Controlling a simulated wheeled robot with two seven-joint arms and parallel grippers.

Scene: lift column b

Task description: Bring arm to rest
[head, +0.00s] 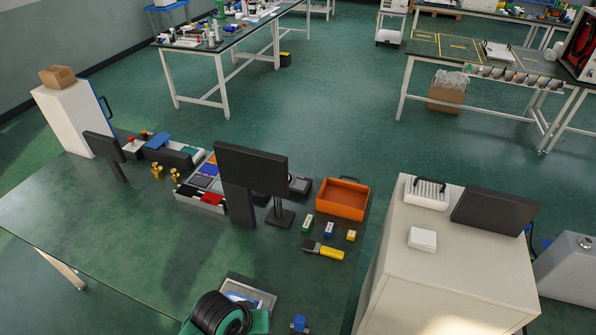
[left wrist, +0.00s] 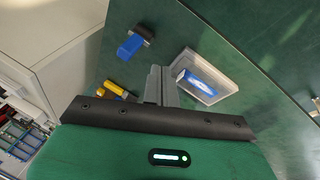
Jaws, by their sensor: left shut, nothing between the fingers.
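My left arm (head: 222,314), green with a black ribbed joint, comes in at the bottom of the head view over the front of the dark green table (head: 120,220). Its fingertips are hidden there. In the left wrist view my left gripper (left wrist: 160,86) shows its grey fingers together, with nothing held. The fingers overlap the left side of a clear shallow tray (left wrist: 222,92) holding a blue-and-white item (left wrist: 200,83); whether they touch cannot be told. My right gripper is in neither view.
A blue block with a dark end (left wrist: 130,47) lies near the tray. An orange bin (head: 342,199), a yellow-and-black tool (head: 323,250), small blocks and dark upright panels (head: 240,200) stand farther back. A beige cabinet (head: 450,270) stands at the right.

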